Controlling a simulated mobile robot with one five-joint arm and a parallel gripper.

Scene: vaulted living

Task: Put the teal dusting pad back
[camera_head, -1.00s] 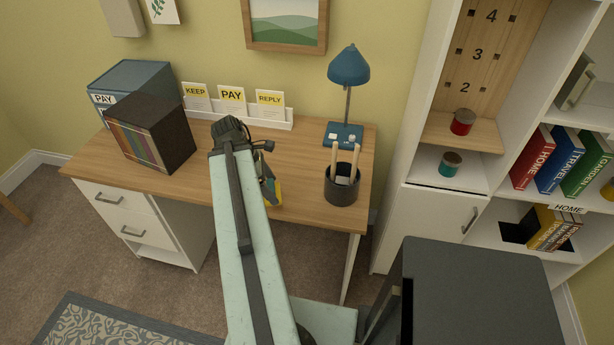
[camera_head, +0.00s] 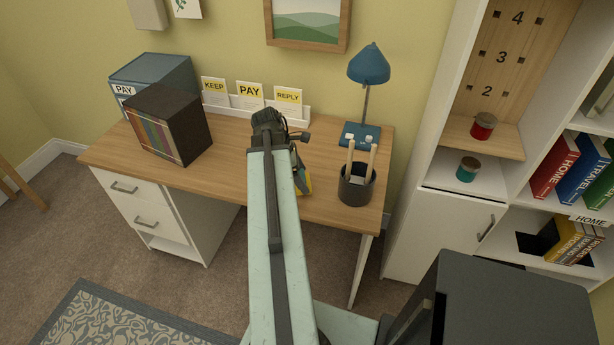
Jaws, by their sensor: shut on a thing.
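My gripper (camera_head: 285,150) is over the desk, seen from behind, with its fingertips mostly hidden by my pale green arm. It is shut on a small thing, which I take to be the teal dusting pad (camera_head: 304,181). Only a sliver with teal and yellow shows to the right of the arm, left of the pen cup. Its full shape and whether it touches the desk are hidden.
The wooden desk (camera_head: 225,165) holds a blue PAY box (camera_head: 165,75), a dark file box (camera_head: 185,125), a card rack (camera_head: 297,114), a blue lamp (camera_head: 369,66) and a pen cup (camera_head: 357,189). A shelf unit (camera_head: 440,225) at right holds red (camera_head: 483,128) and teal (camera_head: 467,170) jars.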

